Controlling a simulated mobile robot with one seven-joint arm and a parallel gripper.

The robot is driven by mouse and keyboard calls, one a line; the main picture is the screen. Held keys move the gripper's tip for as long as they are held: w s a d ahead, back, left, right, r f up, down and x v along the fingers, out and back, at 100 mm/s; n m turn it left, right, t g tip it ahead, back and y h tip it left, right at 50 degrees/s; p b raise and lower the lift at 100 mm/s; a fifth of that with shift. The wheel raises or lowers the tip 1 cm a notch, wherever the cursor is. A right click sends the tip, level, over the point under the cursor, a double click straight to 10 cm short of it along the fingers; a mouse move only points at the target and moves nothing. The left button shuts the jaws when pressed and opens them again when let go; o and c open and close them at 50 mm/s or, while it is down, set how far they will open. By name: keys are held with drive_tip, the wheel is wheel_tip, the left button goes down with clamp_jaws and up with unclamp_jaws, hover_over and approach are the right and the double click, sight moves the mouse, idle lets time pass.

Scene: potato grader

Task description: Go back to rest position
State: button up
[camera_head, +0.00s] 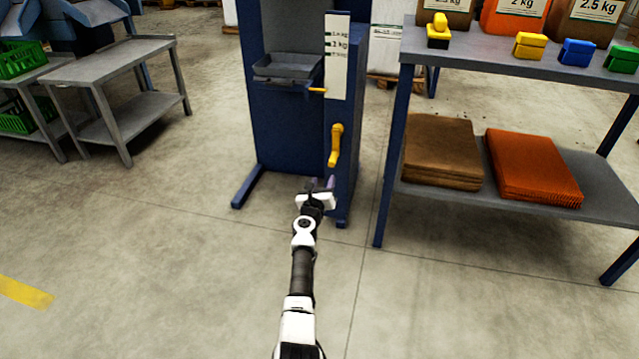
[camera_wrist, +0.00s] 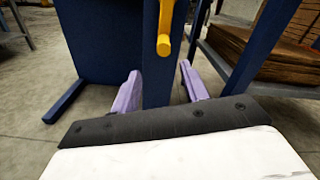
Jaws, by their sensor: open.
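My gripper (camera_head: 320,184) reaches forward, low in front of a blue machine (camera_head: 282,130). In the wrist view, the two purple fingers of my gripper (camera_wrist: 158,90) stand wide apart with nothing between them. A yellow lever (camera_head: 336,146) on the machine's right post lies just beyond and above the gripper. In the wrist view the lever (camera_wrist: 165,28) shows above and between the fingers, apart from them. Whether the fingertips touch the blue post behind them, I cannot tell.
A workbench (camera_head: 500,62) on the right holds coloured clips and bags, with a brown stack (camera_head: 441,150) and an orange stack (camera_head: 532,165) on its lower shelf. A grey table (camera_head: 110,62) and green crates (camera_head: 20,58) stand left. The floor between is clear.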

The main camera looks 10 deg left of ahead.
drive_tip(key=shift+s, duration=0.3)
